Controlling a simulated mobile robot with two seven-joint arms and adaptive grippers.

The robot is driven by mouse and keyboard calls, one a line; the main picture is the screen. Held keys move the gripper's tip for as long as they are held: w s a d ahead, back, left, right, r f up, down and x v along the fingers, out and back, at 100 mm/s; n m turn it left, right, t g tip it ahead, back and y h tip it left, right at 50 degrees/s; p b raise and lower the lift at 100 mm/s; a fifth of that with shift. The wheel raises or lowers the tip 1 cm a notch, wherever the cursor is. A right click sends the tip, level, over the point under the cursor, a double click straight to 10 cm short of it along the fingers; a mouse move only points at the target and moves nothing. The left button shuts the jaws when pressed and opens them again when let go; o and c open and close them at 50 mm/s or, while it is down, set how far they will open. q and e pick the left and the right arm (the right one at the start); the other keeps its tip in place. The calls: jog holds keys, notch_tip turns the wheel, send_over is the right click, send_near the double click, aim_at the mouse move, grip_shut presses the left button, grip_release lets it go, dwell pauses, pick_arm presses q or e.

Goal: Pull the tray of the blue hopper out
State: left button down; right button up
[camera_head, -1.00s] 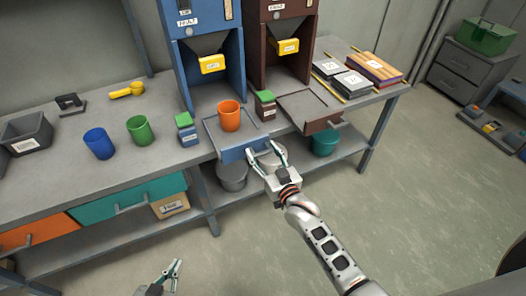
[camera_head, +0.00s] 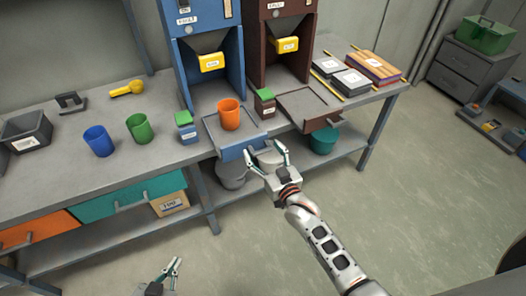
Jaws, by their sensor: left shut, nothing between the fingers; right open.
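The blue hopper (camera_head: 233,75) stands at the back of the bench. Its tray (camera_head: 212,127) sticks out at the front, with a blue front panel (camera_head: 232,154) at the bench edge. An orange cup (camera_head: 229,114) stands upright on the tray. My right gripper (camera_head: 265,150) is open at the right part of the blue panel, its fingers on either side of the handle area. The gripper hides the handle, so contact cannot be told. My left gripper (camera_head: 176,265) is shut and empty, low in front of the bench, away from the tray.
A brown hopper (camera_head: 257,45) with its own pulled-out tray (camera_head: 304,105) stands to the right. Small green-topped boxes (camera_head: 186,128) (camera_head: 265,103) flank the blue tray. Blue (camera_head: 98,141) and green (camera_head: 139,129) cups stand left. The floor in front is clear.

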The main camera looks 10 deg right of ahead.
jog(key=v, duration=1.2)
jog(key=s+d+f+g+h, duration=0.1)
jog(key=s+d+f+g, duration=0.2)
jog(key=s+f, duration=0.2)
jog(key=s+d+f+n+g+h, duration=0.1)
jog(key=s+d+f+g, duration=0.2)
jog(key=s, duration=0.9)
notch_tip(320, 180, down, 3)
jog(key=shift+s+d+f+g, duration=0.1)
jog(key=shift+s+d+g, duration=0.2)
jog(key=shift+d, duration=0.1)
